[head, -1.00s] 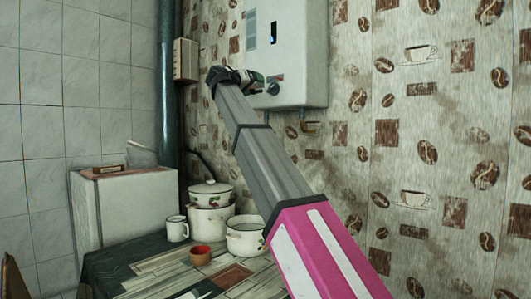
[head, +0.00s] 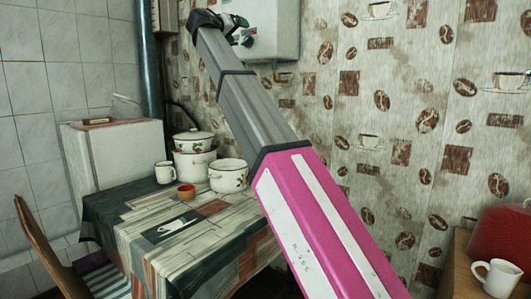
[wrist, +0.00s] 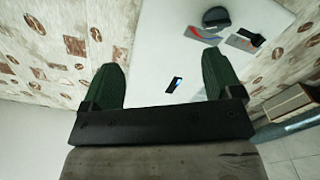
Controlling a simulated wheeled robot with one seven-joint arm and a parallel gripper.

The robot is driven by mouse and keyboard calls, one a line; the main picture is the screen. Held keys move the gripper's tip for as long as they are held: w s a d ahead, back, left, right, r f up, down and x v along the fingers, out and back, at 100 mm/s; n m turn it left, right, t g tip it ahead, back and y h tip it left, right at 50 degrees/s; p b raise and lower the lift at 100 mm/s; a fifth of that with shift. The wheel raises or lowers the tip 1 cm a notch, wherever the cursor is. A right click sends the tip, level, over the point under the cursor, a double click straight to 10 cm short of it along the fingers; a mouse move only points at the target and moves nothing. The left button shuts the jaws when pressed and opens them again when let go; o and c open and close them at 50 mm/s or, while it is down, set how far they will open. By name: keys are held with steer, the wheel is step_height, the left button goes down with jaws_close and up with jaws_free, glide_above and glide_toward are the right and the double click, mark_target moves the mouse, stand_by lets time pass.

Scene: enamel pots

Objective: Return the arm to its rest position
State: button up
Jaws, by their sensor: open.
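My arm reaches up and away, with its pink and white link in front and grey links beyond. My gripper (head: 236,28) is at its far end, high up, in front of the white wall heater (head: 272,30). In the wrist view my gripper (wrist: 160,78) shows two green fingers spread wide with nothing held between them. The white heater (wrist: 165,30) lies beyond the fingers in that view. Whether the gripper touches the heater cannot be told from the head view, but the wrist view shows a gap.
A cloth-covered table (head: 150,232) holds stacked enamel pots (head: 193,160), another pot (head: 229,177), a white mug (head: 165,172) and a small red-brown cup (head: 186,191). A wooden chair (head: 45,245) stands at left. At right a mug (head: 497,277) stands by a red object (head: 500,235).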

steer(key=w+d+f+n+g+y, duration=0.15)
steer(key=d+f, duration=0.35)
steer(key=f, duration=1.2)
steer(key=w+d+f+n+g+y, duration=0.1)
steer(key=d+f+g+y, duration=0.35)
steer(key=f, duration=1.35)
steer(key=w+d+f+n+h, duration=0.1)
steer(key=d+f, duration=0.5)
steer(key=f, duration=1.1)
steer(key=s+d+f+g+y, duration=0.15)
steer(key=s+d+f, duration=0.35)
steer(key=f, duration=0.6)
steer(key=s+d+f+g+y, duration=0.1)
steer(key=s+d+f+g, duration=0.2)
steer(key=s+f, duration=0.65)
steer(key=s+d+f+g+y, duration=0.15)
steer(key=s+d+f, duration=0.35)
steer(key=f, duration=0.7)
steer(key=s+d+f+m+g+y, duration=0.1)
steer(key=s+f+g+y, duration=0.1)
steer(key=s+f, duration=0.6)
steer(key=shift+s+d+m, duration=0.3)
steer(key=shift+s+m, duration=0.05)
steer(key=shift+s, duration=0.65)
